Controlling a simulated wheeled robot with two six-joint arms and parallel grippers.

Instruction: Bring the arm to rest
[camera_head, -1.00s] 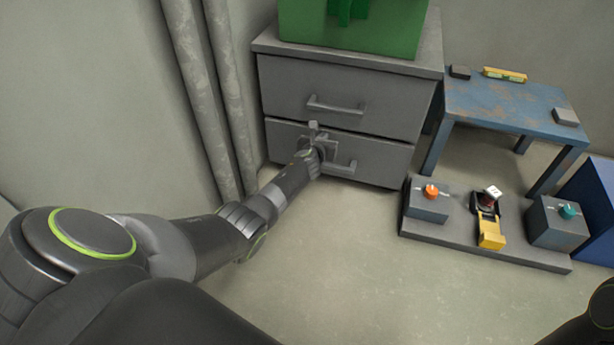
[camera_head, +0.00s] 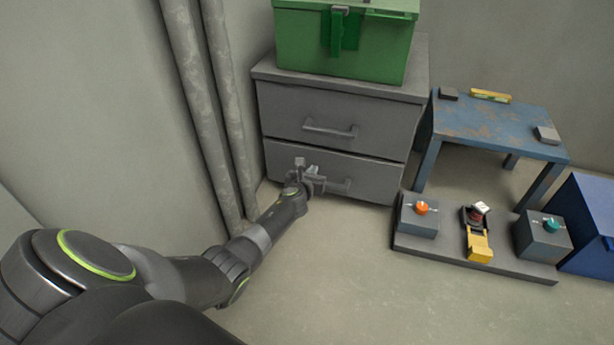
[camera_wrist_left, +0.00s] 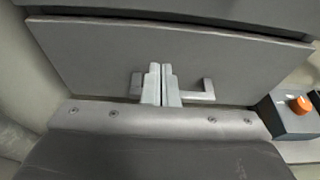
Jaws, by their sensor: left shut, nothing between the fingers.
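My left arm reaches in from the left of the head view. My left gripper (camera_head: 308,172) is shut and empty in front of the lower drawer (camera_head: 362,176) of the grey cabinet (camera_head: 262,110), beside the left part of its bar handle (camera_head: 340,186). In the left wrist view the two closed fingers (camera_wrist_left: 162,84) overlap the middle of the handle (camera_wrist_left: 205,92). I cannot tell whether they touch it. Both drawers look closed. My right gripper is not in view.
A green toolbox (camera_head: 370,45) stands on the cabinet. To the right are a rusty blue table (camera_head: 490,120) and a grey base (camera_head: 475,260) with an orange-knob box (camera_head: 418,217) and a teal-knob box (camera_head: 543,238). A blue box (camera_head: 590,225) is at far right. Pipes (camera_head: 205,110) run left of the cabinet.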

